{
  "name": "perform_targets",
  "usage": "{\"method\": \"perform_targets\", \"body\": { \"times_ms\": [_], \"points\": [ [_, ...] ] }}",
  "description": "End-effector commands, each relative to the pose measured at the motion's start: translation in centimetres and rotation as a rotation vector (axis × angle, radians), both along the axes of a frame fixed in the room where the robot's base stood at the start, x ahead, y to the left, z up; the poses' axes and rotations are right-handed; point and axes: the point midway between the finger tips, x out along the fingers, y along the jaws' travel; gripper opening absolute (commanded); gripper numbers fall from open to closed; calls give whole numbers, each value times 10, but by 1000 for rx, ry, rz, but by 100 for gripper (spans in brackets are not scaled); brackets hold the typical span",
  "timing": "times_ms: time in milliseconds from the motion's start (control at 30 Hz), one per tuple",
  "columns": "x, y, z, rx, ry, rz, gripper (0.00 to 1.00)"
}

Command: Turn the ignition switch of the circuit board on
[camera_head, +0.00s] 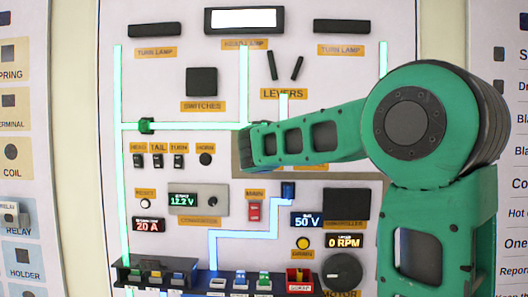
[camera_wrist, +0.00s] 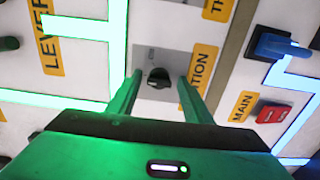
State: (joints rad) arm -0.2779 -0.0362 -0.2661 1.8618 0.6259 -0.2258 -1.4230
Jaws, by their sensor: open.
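The ignition switch (camera_wrist: 158,77) is a small black rotary knob on a grey plate, in the middle of the wrist view. Its yellow label (camera_wrist: 202,65) is partly hidden by a finger. Small print beside the knob is too small to read. My gripper (camera_wrist: 159,86) is open, its two green fingers on either side of the knob. I cannot tell whether either finger touches it. In the head view the knob is hidden behind my green arm. The circuit board (camera_head: 180,105) stands upright on the wall.
A red main switch (camera_head: 254,211) is below the arm; it also shows in the wrist view (camera_wrist: 271,112). A blue connector (camera_head: 288,190) is near it. Glowing tracks (camera_head: 245,85) cross the board. A row of small parts (camera_head: 198,277) lines the lower edge.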

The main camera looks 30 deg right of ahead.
Motion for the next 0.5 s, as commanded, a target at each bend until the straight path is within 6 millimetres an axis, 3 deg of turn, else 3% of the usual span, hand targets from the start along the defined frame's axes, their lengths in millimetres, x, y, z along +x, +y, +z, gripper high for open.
{"method": "perform_targets", "body": {
  "times_ms": [267, 433, 500],
  "points": [
    [1, -1, 0, 0, 0, 0, 46],
    [1, -1, 0, 1, 1, 0, 7],
    [1, -1, -1, 1, 1, 0, 7]
  ]
}}
